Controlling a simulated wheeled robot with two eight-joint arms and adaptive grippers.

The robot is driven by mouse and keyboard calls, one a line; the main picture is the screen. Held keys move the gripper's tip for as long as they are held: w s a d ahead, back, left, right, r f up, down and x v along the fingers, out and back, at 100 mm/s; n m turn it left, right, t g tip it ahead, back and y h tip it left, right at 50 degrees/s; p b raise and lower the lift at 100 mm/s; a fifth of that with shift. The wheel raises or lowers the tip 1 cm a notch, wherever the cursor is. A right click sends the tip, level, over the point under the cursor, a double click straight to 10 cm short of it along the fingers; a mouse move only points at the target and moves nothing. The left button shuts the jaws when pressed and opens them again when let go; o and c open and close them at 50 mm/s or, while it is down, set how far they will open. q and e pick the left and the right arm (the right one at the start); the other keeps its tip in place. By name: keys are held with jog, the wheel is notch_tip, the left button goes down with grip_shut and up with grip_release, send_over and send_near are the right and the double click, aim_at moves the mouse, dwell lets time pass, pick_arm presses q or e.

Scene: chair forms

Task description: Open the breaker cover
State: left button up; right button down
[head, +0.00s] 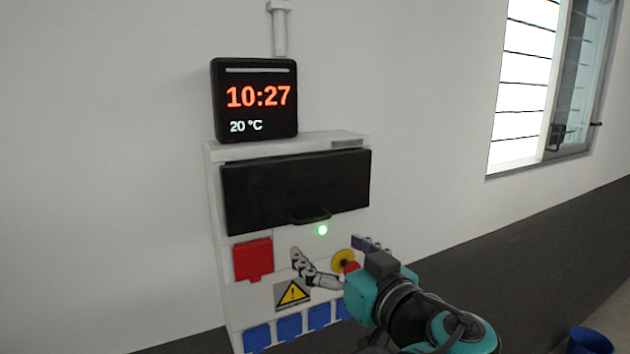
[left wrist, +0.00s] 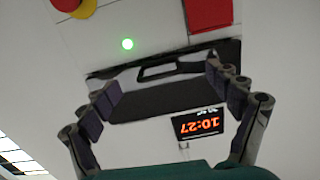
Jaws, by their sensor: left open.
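The breaker cover (head: 295,187) is a wide black panel on the upper part of a white wall box, and it looks closed. Its black handle (head: 309,217) sticks out at the lower edge. My left gripper (head: 326,249) is open and empty, in front of the box and below the handle in the head view. In the left wrist view, which is upside down, the cover (left wrist: 165,97) and handle (left wrist: 170,70) show between the spread fingers (left wrist: 163,77). The fingers appear apart from the handle; the exact gap is hard to tell. My right gripper is not in view.
A black clock (head: 255,100) stands on the box (head: 213,190). Below the cover are a green light (head: 322,230), a red socket cover (head: 253,260), a red-and-yellow button (head: 344,259) and several blue socket covers (head: 289,327). A blue bin (head: 590,341) stands at lower right.

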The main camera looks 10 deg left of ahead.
aim_at(315, 221)
pick_arm(q)
jog(key=w+a, duration=0.1)
jog(key=w, duration=0.1)
jog(key=w+a+r+p, duration=0.1)
jog(key=w, duration=0.1)
jog(key=w+a+r, duration=0.1)
jog(key=w, duration=0.1)
jog(key=shift+w+a+p, duration=0.15)
jog(key=shift+a+p, duration=0.1)
jog(key=shift+p, duration=0.05)
jog(key=shift+r, duration=0.1)
jog(key=c, duration=1.7)
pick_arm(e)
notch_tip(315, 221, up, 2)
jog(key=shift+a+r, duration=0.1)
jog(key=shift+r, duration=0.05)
